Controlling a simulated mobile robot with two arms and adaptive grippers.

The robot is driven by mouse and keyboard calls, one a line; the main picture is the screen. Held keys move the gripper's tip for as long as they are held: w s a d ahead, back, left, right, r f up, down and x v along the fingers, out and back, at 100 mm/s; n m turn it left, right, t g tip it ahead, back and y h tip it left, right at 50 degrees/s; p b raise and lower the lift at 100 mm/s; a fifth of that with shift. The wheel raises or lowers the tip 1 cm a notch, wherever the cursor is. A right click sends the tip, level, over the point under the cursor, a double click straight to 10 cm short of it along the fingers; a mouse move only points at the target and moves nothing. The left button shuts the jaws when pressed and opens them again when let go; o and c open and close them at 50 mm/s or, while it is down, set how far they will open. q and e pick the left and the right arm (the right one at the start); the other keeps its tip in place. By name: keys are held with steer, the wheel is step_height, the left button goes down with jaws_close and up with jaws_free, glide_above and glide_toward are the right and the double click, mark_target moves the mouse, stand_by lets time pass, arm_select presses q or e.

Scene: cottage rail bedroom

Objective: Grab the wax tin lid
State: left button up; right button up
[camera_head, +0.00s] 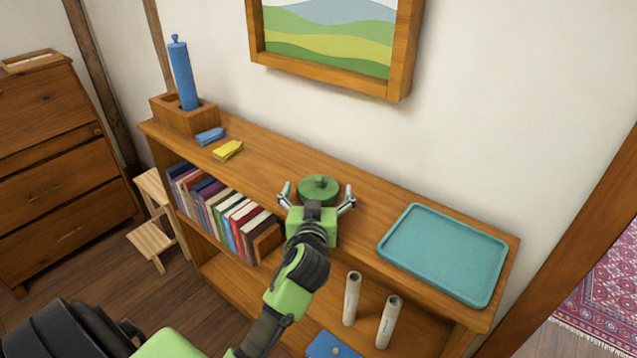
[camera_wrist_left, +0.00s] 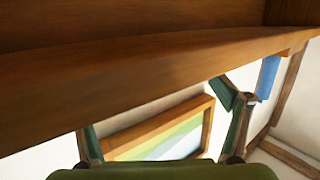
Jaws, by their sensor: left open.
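The wax tin lid, a round green lid (camera_head: 319,186) with a small knob on top, is on the wooden shelf top near its middle. My left gripper (camera_head: 318,192) is open, with one finger on each side of the lid and its green palm in front. The fingers look apart from the lid, though I cannot tell their exact height. In the left wrist view my left gripper's fingers (camera_wrist_left: 163,130) are spread. The lid cannot be made out clearly there. My right gripper is not in view.
A teal tray (camera_head: 443,252) lies at the shelf's right end. Blue (camera_head: 210,136) and yellow (camera_head: 228,150) blocks and a wooden box (camera_head: 177,115) with a blue cylinder (camera_head: 183,72) are on the left. Books (camera_head: 225,212) and two pale tubes (camera_head: 352,298) stand below. A framed picture (camera_head: 335,40) hangs above.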

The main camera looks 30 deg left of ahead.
arm_select(q)
steer(key=shift+x, duration=1.05)
steer(key=shift+w+f, duration=0.1)
steer(key=c, duration=1.1)
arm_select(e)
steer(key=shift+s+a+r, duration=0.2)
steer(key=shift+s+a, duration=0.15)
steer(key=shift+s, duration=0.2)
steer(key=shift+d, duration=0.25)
